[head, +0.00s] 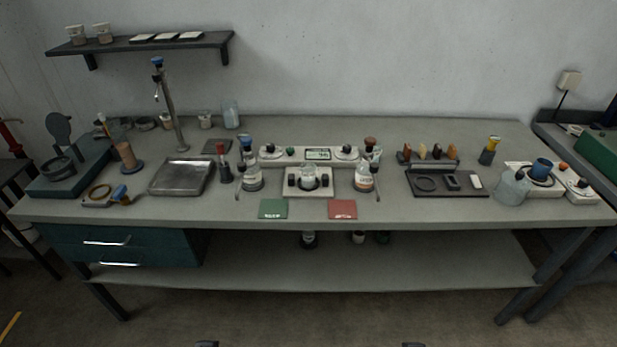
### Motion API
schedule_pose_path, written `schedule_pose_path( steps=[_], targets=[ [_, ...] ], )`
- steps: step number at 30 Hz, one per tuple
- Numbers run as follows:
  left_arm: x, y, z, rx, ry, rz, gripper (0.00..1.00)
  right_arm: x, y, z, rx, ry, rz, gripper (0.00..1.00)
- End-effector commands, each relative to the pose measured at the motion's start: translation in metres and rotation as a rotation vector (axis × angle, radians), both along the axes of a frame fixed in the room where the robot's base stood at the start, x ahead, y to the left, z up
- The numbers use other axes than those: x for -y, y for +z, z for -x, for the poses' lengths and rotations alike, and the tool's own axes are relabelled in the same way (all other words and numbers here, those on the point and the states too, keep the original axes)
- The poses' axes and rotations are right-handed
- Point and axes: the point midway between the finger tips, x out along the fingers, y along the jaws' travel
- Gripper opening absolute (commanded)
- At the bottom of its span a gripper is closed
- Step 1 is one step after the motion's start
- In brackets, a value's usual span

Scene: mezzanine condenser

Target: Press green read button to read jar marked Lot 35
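A white reader console (330,155) stands at the middle of the bench, with a small lit display (318,154). A small green button (290,152) is on its front, left of the display. A clear jar (308,172) sits in a white holder (308,190) just in front of the console; I cannot read any lot mark on it. Labelled bottles stand at its left (252,180) and right (364,180), their print too small to read. Small dark tips at the bottom edge look like my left gripper (207,344) and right gripper (413,344), far from the console; their opening is hidden.
A green card (273,208) and a red card (342,209) lie at the bench's front edge. A metal tray (181,177) and stand (172,110) are left. A dark tray (446,184) and a white device (540,180) are right. The floor before the bench is clear.

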Motion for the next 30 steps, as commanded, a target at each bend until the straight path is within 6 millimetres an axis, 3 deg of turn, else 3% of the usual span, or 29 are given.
schedule_pose_path(
  steps=[1,4,30],
  targets=[
    [0.0000,0.0000,0.0000,0.000,0.000,0.000,0.16,0.0000,0.0000,0.0000,0.000,0.000,0.000,0.50],
    [0.0000,0.0000,0.0000,0.000,0.000,0.000,0.00,0.0000,0.0000,0.0000,0.000,0.000,0.000,0.50],
    [0.0000,0.0000,0.0000,0.000,0.000,0.000,0.00,0.0000,0.0000,0.0000,0.000,0.000,0.000,0.50]
  ],
)
